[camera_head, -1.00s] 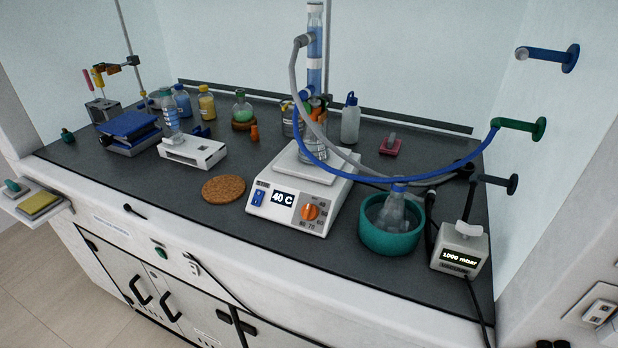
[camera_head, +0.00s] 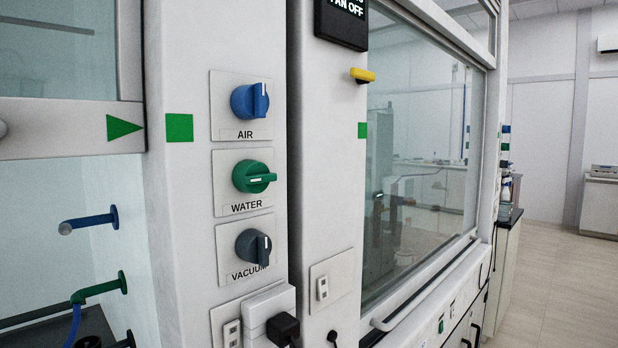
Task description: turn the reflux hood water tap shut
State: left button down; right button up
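The green WATER tap knob (camera_head: 252,177) sits on a white plate on the post between the two hoods. Its pale pointer line lies roughly horizontal, pointing right. Inside the hood on the left, a green water outlet (camera_head: 100,289) has a blue hose (camera_head: 73,325) hanging from it. Neither of my grippers is in view.
The blue AIR knob (camera_head: 250,101) is above the water knob and the grey VACUUM knob (camera_head: 253,246) below it. Sockets with a black plug (camera_head: 283,328) sit under them. The second hood's sash (camera_head: 420,150) is down at right. Open floor (camera_head: 560,280) lies beyond.

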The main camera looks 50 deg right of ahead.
aim_at(252, 176)
jog(key=z, duration=1.5)
